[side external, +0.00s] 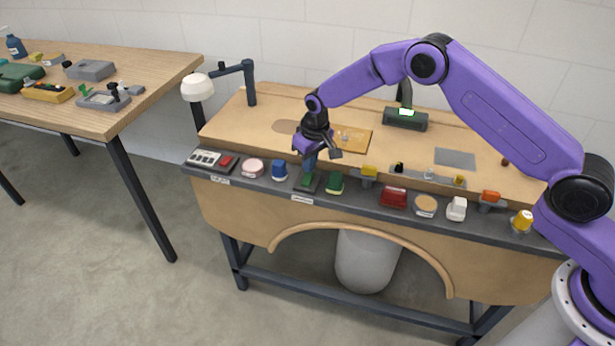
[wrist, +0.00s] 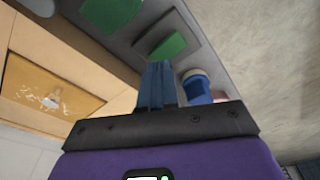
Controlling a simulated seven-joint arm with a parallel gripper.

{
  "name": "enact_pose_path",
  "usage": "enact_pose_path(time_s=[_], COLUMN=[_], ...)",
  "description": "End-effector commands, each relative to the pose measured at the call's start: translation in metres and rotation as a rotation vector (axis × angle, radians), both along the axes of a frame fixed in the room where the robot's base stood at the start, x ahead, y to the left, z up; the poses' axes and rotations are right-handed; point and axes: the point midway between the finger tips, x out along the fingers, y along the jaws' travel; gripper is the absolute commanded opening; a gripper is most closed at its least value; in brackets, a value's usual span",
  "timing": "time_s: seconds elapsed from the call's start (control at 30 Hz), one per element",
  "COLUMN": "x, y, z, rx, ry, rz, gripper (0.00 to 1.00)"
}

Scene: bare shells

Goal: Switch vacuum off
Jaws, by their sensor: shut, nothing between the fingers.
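A row of switches and knobs runs along the dark front rail (side external: 405,207) of the workbench. The labels are too small to read, so I cannot tell which control is the vacuum's. My gripper (side external: 310,168) is shut and empty, its blue fingers pointing down just above a green rocker switch (side external: 307,183) on a grey plate. In the wrist view, the shut fingertips (wrist: 157,66) are close to this green rocker (wrist: 166,46), whose top looks tilted. I cannot tell whether they touch it.
A blue knob (side external: 279,170) stands left of the green rocker, and another green control (side external: 335,183) stands right of it. A red switch (side external: 393,197) is further right. A lamp (side external: 197,88) stands at the bench's left end. A wooden board (side external: 352,138) lies behind my gripper.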

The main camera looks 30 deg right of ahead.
Motion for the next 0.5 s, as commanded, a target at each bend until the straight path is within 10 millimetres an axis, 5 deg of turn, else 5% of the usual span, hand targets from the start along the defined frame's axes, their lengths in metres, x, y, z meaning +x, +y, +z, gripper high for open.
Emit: enact_pose_path(time_s=[0.5], x=[0.0001], y=[0.0000], z=[-0.0069], rx=[0.000], ry=[0.000], rz=[0.000], gripper=[0.00])
